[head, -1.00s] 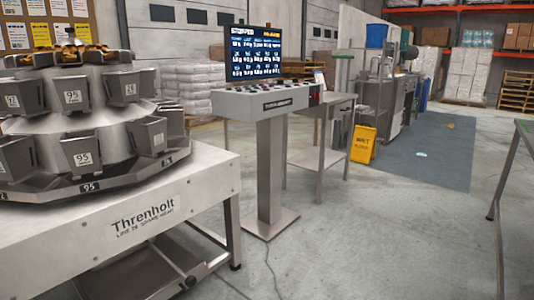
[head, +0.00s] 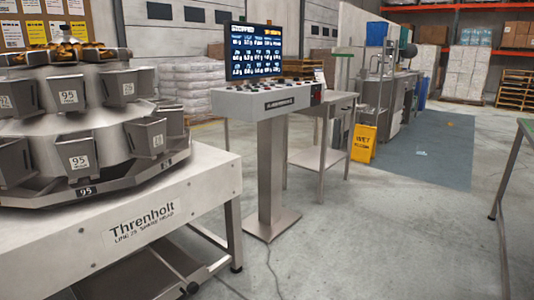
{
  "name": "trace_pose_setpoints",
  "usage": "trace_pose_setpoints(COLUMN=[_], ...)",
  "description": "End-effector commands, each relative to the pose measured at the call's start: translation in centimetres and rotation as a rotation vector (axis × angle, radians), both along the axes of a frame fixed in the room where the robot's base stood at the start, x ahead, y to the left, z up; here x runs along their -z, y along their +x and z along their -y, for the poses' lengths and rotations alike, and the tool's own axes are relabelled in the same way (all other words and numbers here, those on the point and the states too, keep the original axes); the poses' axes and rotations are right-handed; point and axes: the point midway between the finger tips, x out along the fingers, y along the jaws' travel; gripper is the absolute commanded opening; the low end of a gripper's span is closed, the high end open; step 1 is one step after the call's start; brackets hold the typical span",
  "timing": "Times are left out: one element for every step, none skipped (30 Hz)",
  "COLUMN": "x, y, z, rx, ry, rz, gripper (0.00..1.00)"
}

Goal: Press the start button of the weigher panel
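The weigher panel (head: 262,105) is a grey sloped console on a steel pedestal (head: 270,180), in the middle of the head view. Its top carries a row of small dark and red controls (head: 255,89). They are too small to tell which one is the start button. A screen (head: 254,52) with blue and white readouts and a header line stands at the back of the console. A red item (head: 316,97) shows on the console's right end. My gripper is not in view.
The multihead weigher (head: 85,125) on its white Threnholt frame (head: 140,215) fills the left. A steel table (head: 320,130) stands behind the panel, with a yellow wet-floor sign (head: 363,142) beside it. Floor between is clear, except a thin cable (head: 272,270).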

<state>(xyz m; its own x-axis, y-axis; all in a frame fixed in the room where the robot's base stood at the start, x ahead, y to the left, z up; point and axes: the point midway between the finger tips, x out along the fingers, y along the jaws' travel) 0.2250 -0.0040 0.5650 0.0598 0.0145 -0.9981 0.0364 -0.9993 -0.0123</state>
Motion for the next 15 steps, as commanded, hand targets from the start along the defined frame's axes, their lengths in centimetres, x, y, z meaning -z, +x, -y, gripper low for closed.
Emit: trace_pose_setpoints(x=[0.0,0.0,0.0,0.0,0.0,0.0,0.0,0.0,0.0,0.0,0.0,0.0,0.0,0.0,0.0], y=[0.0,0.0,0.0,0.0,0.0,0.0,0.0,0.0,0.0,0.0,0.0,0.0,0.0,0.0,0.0], z=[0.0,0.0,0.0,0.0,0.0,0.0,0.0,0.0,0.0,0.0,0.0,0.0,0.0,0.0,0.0], rx=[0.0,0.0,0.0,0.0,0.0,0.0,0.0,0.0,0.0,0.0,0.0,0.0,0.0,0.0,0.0], ry=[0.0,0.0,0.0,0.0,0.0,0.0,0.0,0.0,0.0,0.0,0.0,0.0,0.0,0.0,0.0], rz=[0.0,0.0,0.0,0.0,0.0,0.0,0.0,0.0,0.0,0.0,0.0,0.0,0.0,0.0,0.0], gripper=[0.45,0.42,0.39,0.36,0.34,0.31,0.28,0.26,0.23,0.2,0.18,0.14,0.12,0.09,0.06])
